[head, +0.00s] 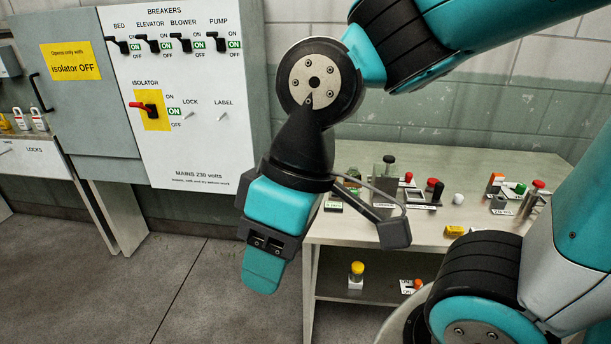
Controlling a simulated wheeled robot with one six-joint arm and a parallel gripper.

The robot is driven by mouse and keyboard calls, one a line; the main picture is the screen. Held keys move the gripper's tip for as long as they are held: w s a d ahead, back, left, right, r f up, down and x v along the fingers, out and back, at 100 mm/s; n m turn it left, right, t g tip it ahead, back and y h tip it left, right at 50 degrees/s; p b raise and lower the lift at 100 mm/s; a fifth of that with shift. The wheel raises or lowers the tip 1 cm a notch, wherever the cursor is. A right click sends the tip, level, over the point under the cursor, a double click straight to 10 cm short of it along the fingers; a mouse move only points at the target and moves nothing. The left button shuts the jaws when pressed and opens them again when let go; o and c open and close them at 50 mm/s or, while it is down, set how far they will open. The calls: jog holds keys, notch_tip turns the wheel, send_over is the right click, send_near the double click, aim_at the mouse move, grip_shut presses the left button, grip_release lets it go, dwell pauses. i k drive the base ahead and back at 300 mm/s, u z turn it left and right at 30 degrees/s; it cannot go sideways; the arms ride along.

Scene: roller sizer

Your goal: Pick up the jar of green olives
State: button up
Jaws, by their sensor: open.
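A small jar with greenish contents (352,176) stands on the bench at its back left, partly hidden behind my wrist and cable; I cannot read a label, but it looks most like the jar of green olives. My gripper (264,270) hangs pointing down in front of the bench's left end, to the left of that jar and nearer to me.
A yellow-capped jar (356,274) stands on the lower shelf. A breaker panel (190,75) is at left. Floor left of the bench is clear.

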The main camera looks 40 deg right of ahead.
aim_at(353, 171)
jog(key=u, duration=0.25)
jog(key=i, duration=0.75)
jog(key=z, duration=0.55)
jog(key=i, duration=0.75)
jog(key=z, duration=0.7)
